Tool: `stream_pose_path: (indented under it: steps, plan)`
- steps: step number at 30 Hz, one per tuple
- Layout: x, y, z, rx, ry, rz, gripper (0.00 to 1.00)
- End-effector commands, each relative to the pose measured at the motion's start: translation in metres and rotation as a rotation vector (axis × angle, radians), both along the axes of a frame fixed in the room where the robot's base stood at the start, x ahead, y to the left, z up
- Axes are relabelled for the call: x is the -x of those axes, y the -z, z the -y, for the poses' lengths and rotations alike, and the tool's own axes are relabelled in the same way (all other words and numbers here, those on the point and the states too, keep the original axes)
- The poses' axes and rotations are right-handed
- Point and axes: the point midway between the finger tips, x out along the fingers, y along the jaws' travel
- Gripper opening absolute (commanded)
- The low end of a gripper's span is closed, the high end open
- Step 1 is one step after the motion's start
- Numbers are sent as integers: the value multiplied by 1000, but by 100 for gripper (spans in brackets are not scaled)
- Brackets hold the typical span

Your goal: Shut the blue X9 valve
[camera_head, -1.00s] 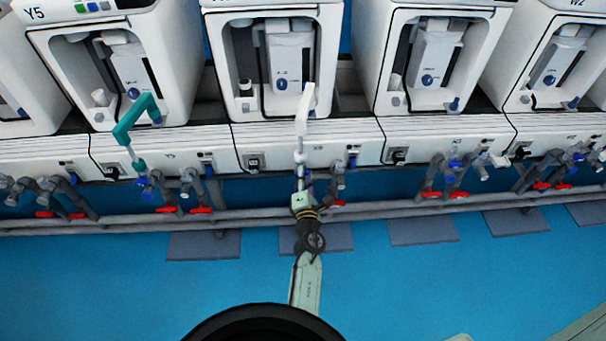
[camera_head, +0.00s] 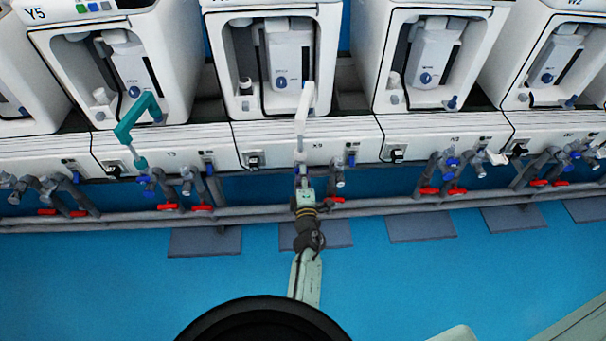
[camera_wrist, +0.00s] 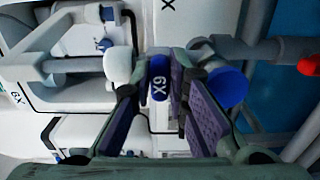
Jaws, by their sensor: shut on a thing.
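The blue X9 valve handle (camera_wrist: 159,80) is a small rounded blue piece with white X9 lettering, seen sideways in the wrist view. It sits between the tips of my gripper (camera_wrist: 158,75), which is shut on it, with one dark, purple-padded finger on each side. In the head view my gripper (camera_head: 302,180) reaches the pipework below the middle machine, under the X9 label (camera_head: 317,146). The handle is largely hidden there by my gripper.
A second blue knob (camera_wrist: 226,87) on a grey pipe lies close right of my fingers in the wrist view. A red handle (camera_head: 333,200) is beside my gripper in the head view. The blue floor (camera_head: 400,285) in front is clear.

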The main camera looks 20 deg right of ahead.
Motion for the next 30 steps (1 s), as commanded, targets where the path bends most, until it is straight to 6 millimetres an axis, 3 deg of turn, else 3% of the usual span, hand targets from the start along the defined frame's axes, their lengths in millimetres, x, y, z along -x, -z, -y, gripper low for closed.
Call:
stream_pose_path:
  steps: [8, 9, 17, 26, 30]
  plan:
    - [-1, -2, 0, -1, -1, 3, 0]
    - [-1, -2, 0, -1, -1, 3, 18]
    - [-1, -1, 0, 0, -1, 2, 35]
    - [1, 0, -1, 0, 0, 0, 35]
    - [15, 1, -4, 0, 0, -1, 35]
